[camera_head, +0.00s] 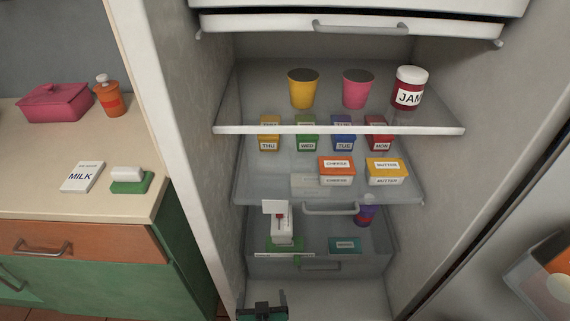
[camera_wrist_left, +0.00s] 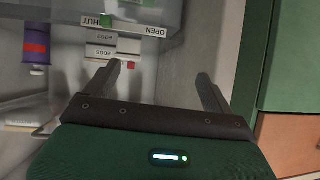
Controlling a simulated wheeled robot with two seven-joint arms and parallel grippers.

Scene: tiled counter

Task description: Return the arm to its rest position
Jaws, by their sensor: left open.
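My left gripper (camera_head: 263,309) shows at the bottom of the head view, low in front of the open fridge's lower drawer. In the left wrist view my left gripper (camera_wrist_left: 155,90) has its two dark fingers spread wide, with nothing held between them. My right gripper is not in view.
The fridge shelf (camera_head: 340,130) holds two cups and a jam jar; labelled boxes sit below. The clear drawer (camera_head: 350,266) holds a purple bottle (camera_head: 366,210) and a teal box (camera_head: 345,245). The fridge's left wall separates it from the counter (camera_head: 130,205), which carries several items.

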